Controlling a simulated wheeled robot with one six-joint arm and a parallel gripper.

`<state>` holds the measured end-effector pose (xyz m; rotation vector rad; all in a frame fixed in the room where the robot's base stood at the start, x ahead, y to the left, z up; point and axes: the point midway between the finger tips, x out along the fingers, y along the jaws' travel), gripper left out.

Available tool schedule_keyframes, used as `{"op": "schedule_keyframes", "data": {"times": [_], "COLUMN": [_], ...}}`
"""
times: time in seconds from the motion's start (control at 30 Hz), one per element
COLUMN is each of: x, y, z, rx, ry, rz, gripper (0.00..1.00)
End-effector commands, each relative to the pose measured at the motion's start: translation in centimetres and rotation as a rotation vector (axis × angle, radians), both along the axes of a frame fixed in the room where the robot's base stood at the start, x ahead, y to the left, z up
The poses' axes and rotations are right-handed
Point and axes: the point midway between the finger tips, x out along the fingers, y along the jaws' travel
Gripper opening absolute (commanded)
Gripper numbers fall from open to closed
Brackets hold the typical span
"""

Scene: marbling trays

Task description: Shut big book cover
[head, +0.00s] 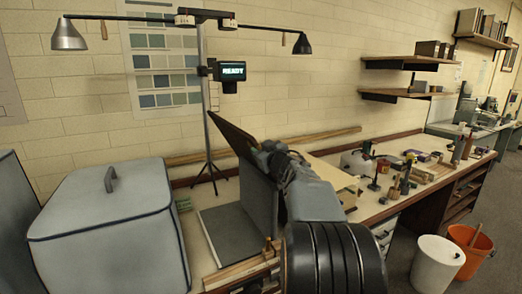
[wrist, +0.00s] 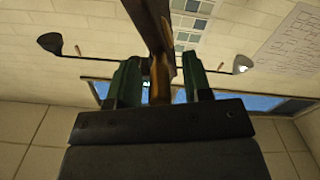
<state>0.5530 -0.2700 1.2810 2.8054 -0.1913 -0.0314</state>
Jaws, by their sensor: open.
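The big book stands open on the bench, with a flat dark grey base (head: 232,235) inside a pale edge. My gripper (head: 264,150) is at the cover's upper right edge; my arm hides part of the cover.
A large grey-blue covered box (head: 105,235) stands left of the book. A lamp stand with a READY screen (head: 233,72) rises behind. Tools and bottles (head: 400,185) crowd the bench at right. White (head: 437,262) and orange (head: 470,250) buckets stand on the floor.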

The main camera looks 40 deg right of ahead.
Motion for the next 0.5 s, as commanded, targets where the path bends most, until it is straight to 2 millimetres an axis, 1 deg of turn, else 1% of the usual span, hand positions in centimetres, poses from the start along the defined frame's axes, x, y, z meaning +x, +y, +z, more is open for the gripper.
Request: {"op": "schedule_keyframes", "data": {"times": [0.1, 0.37, 0.5], "x": [0.36, 0.4, 0.39], "y": [-0.01, -0.02, -0.02], "z": [0.01, 0.01, 0.0], "rx": [0.0, 0.0, 0.0], "ry": [0.0, 0.0, 0.0], "rz": [0.0, 0.0, 0.0], "gripper": [0.45, 0.45, 0.33]}}
